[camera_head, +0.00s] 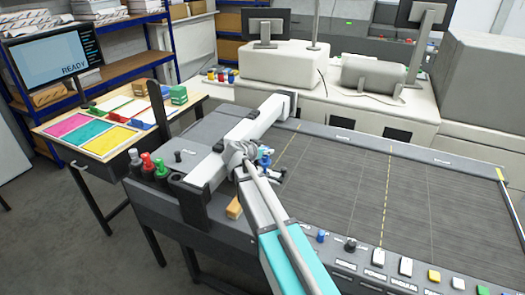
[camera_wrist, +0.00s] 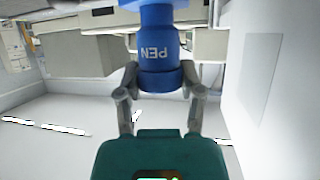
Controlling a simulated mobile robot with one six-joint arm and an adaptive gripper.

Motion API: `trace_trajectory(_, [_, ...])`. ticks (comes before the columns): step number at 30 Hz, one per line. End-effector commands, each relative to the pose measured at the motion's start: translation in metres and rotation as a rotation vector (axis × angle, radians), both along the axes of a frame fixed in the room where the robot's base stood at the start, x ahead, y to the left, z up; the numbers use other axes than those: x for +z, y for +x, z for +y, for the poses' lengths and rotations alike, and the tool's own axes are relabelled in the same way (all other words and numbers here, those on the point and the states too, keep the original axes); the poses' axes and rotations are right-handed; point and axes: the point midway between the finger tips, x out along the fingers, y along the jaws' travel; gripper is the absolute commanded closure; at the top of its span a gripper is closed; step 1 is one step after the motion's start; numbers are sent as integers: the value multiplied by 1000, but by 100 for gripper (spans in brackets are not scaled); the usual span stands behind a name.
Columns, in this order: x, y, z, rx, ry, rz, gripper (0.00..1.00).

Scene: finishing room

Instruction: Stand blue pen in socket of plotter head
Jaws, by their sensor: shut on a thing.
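The blue pen (camera_wrist: 158,40) fills the upper middle of the wrist view, with "PEN" lettered upside down on its body. My gripper (camera_wrist: 160,80) is shut on it, one finger on each side. The pen's top end runs out of the picture. In the head view, my arm reaches over the white gantry beam (camera_head: 213,170) of the plotter, and some blue (camera_head: 265,161) shows beside my wrist. The plotter head and its socket are largely hidden behind my arm there, so I cannot tell whether the pen touches the socket.
Black, red (camera_head: 147,164) and green capped pens stand at the gantry's left end. A wooden block (camera_head: 234,208) lies beside my arm. The dark plotter bed (camera_head: 345,185) is clear to the right. Buttons (camera_head: 378,257) line its front edge. A side table (camera_head: 62,128) holds coloured sheets.

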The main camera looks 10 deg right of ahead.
Motion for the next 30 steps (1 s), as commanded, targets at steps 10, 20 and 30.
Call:
trace_trajectory(10, [-7, 0, 0, 0, 0, 0, 98])
trace_trajectory(20, [-15, 0, 0, 0, 0, 0, 98])
trace_trajectory(30, [-15, 0, 0, 0, 0, 0, 98])
